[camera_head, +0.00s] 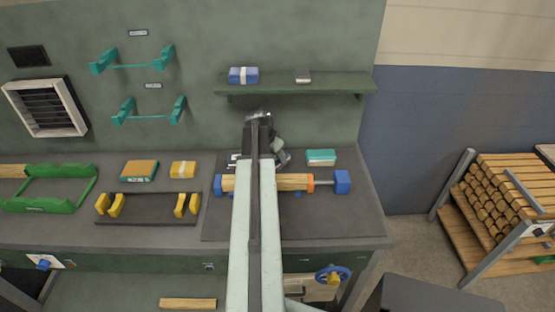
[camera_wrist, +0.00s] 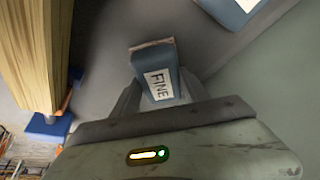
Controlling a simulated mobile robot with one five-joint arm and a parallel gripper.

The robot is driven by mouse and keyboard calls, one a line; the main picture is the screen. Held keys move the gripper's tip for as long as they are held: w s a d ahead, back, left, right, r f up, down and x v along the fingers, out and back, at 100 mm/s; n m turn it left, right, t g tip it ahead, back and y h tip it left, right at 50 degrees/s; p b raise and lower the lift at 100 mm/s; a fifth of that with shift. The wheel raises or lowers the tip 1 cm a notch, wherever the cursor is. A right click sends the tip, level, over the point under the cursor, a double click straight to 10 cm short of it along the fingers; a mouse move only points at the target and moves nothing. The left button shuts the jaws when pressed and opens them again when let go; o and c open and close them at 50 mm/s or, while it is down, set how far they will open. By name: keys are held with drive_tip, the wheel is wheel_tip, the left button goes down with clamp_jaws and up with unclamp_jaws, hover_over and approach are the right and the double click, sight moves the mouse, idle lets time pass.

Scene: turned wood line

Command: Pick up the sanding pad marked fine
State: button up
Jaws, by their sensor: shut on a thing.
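The sanding pad marked FINE (camera_wrist: 158,84) is a blue block with a white label and a brownish top edge, seen in the wrist view. My gripper (camera_wrist: 155,92) is shut on it, with a finger at each side. In the head view my gripper (camera_head: 268,156) is over the back of the bench, behind the turned wood, and my arm hides the pad. I cannot tell whether the pad touches the bench.
A wooden cylinder (camera_head: 292,182) lies between blue holders in front of my gripper; it also shows in the wrist view (camera_wrist: 32,50). A shelf (camera_head: 342,84) with two small blocks hangs above. A yellow-clamped rack (camera_head: 148,209) stands left.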

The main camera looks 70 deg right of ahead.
drive_tip(key=shift+r, duration=0.25)
drive_tip(key=r+p, duration=0.1)
drive_tip(key=w+a+r+p, duration=0.1)
drive_tip(key=shift+a+r+p, duration=0.1)
drive_tip(key=shift+p, duration=0.25)
drive_tip(key=w+a+r+p, duration=0.6)
drive_tip(key=w+a, duration=0.2)
drive_tip(key=a, duration=0.1)
drive_tip(key=shift+a, duration=0.35)
drive_tip(key=shift+f, duration=0.1)
drive_tip(key=o, duration=1)
drive_tip(key=c, duration=0.5)
drive_tip(key=shift+s, duration=0.1)
drive_tip(key=shift+c, duration=0.5)
